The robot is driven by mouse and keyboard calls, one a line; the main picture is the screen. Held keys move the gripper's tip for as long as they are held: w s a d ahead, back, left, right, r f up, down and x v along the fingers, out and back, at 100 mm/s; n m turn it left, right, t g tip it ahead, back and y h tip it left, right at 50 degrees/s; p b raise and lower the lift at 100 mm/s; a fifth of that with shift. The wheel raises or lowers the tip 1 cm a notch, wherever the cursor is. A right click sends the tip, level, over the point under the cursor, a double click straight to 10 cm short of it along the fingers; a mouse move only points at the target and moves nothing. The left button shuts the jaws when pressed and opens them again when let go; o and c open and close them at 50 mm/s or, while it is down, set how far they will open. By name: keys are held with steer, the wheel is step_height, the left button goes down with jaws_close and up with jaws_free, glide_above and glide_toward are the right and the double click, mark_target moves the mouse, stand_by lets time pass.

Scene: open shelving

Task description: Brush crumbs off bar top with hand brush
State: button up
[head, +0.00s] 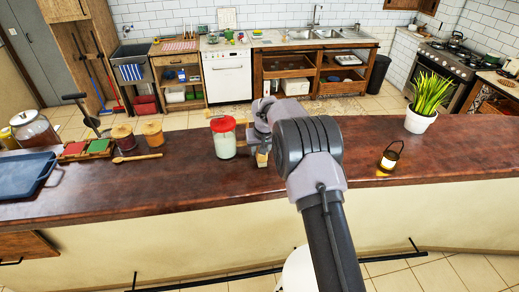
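The bar top (190,180) is a long, glossy red-brown counter running across the view. My arm reaches over it from the front, and my gripper (262,152) is low over its middle, just right of a red-lidded jar (224,145). A small tan piece (262,159) shows under the gripper. I cannot tell whether it is part of a hand brush or whether the gripper holds it. My wrist hides the fingers and the bar top behind them. No crumbs can be made out at this size.
A lantern (390,158) and potted plant (421,117) stand right. The bar top between my arm and the lantern looks clear.

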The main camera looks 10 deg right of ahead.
steer(key=shift+f+b, duration=0.25)
steer(key=shift+b, duration=0.1)
steer(key=shift+w+r+p, duration=0.15)
steer(key=shift+w+p, duration=0.2)
steer(key=shift+p, duration=0.05)
steer(key=shift+w+p, duration=0.9)
steer(key=shift+w, duration=0.65)
steer(key=shift+f, duration=0.2)
steer(key=shift+w+r+p, duration=0.1)
steer(key=shift+r+p, duration=1.3)
steer(key=shift+r, duration=1.6)
steer(key=shift+r, duration=0.1)
steer(key=shift+r+p, duration=1)
steer(key=shift+r, duration=0.5)
